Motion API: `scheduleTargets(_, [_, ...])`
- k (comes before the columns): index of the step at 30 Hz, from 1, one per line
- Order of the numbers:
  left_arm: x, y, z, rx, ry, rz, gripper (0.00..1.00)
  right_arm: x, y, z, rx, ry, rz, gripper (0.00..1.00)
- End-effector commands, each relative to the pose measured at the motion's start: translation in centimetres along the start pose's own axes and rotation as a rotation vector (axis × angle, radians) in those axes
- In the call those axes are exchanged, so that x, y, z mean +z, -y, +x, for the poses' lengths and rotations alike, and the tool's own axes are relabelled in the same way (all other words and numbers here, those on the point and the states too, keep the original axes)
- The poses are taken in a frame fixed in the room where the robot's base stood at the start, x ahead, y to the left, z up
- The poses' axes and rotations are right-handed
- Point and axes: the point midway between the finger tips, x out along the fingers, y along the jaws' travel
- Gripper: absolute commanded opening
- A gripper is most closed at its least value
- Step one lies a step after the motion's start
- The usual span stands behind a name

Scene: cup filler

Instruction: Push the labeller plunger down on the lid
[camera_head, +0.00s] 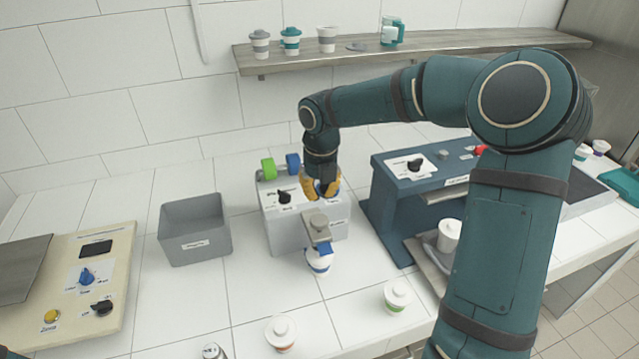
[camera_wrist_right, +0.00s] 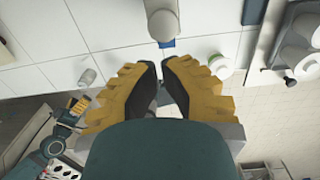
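The labeller (camera_head: 283,232) is a grey box with a dark knob on top, standing mid-counter. Its grey plunger head (camera_head: 318,225) juts from the front over a white cup with a blue band (camera_head: 319,263); whether it touches the lid cannot be told. My right gripper (camera_head: 320,192), with yellow fingers, is above and behind the plunger head, apart from it. In the right wrist view, the fingers (camera_wrist_right: 162,65) show a narrow gap with nothing held, and the grey plunger head (camera_wrist_right: 163,22) is beyond their tips. My left gripper (camera_wrist_right: 77,107) shows small at lower left there; its opening is unclear.
A grey bin (camera_head: 195,232) stands left of the labeller, and a blue machine (camera_head: 385,210) to its right. Lidded cups (camera_head: 397,297) (camera_head: 281,332) stand in front. A control panel (camera_head: 85,290) is at far left; a wall shelf (camera_head: 420,45) is behind my arm.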

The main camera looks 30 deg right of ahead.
Motion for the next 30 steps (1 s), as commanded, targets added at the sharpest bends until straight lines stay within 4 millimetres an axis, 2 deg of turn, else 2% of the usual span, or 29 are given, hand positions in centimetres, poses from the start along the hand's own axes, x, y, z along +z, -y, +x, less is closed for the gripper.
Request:
scheduleTargets(1, [0.0,0.1,0.1,0.000,0.000,0.000,0.99,-0.1,0.0,1.3,0.000,-0.005,-0.001,0.00])
scheduleTargets(6, [0.1,0.2,0.4,0.000,0.000,-0.001,0.99,-0.1,0.0,4.6,0.000,-0.004,0.000,0.00])
scheduleTargets(12, [0.1,0.2,0.6,-0.001,0.000,-0.001,0.99,-0.1,0.0,7.6,0.001,-0.002,-0.001,0.00])
scheduleTargets(18, [0.1,0.3,0.7,-0.001,0.000,-0.001,0.99,0.0,0.0,8.9,0.000,-0.001,0.000,0.00])
scheduleTargets(30, [0.1,0.3,0.7,-0.001,-0.001,-0.001,0.99,0.0,0.0,9.2,0.000,-0.001,0.000,0.00])
